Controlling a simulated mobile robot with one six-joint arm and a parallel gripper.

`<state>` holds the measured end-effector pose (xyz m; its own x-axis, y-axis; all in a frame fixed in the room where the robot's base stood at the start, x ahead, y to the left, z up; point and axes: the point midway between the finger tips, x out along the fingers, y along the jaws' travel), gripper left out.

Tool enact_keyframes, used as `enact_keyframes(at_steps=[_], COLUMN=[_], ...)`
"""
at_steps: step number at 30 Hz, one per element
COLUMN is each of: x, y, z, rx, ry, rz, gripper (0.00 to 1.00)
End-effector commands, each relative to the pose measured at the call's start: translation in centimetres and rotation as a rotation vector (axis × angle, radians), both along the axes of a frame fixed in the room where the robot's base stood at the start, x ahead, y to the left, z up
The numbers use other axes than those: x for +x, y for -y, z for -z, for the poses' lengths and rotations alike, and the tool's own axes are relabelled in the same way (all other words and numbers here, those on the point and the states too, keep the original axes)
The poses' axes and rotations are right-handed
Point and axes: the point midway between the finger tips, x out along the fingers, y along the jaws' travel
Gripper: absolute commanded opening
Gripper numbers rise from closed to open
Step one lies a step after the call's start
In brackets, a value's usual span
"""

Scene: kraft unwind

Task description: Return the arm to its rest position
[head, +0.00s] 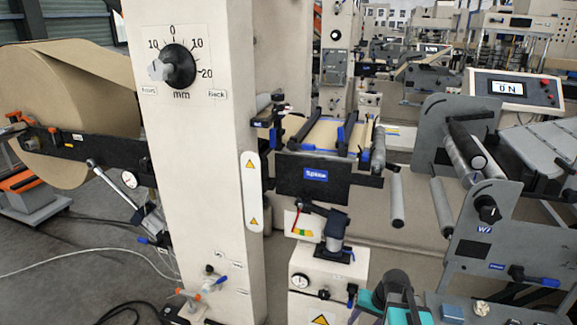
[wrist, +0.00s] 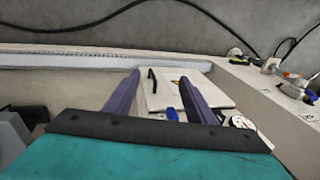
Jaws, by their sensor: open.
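My gripper (wrist: 160,77) shows in the wrist view with its two purple fingers apart and nothing between them. Beyond the fingers is a white box (wrist: 208,92) with a black handle and blue parts; I cannot tell how far away it is. A dark and teal part of my own arm shows at the bottom of the head view, right of centre. The fingers cannot be made out in the head view.
A cream column (head: 195,150) with a dial knob (head: 178,66) stands left of centre. A kraft roll (head: 75,90) is at far left. The Splice unit (head: 315,176) and a white gauge box (head: 326,268) stand near my arm. Rollers on a grey frame (head: 500,215) stand at right.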

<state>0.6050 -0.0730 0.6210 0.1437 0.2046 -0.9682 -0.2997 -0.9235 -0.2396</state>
Motion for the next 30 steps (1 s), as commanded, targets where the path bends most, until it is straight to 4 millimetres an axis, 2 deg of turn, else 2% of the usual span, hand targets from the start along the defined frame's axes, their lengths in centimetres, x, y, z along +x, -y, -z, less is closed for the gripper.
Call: enact_keyframes(at_steps=[1,6,13,19,30], x=[-0.6,-2.3,-3.9,-4.9,-9.3], y=[-1.2,-4.0,-6.3,-7.6,-7.4], z=[0.5,1.9,3.0,3.6,8.3], rx=[-0.022,-0.101,-0.179,-0.233,-0.214], ry=[-0.014,-0.054,-0.087,-0.106,-0.202], rz=[-0.039,-0.148,-0.256,-0.327,-0.333], gripper=[0.5,0.5,0.5,0.5,0.5])
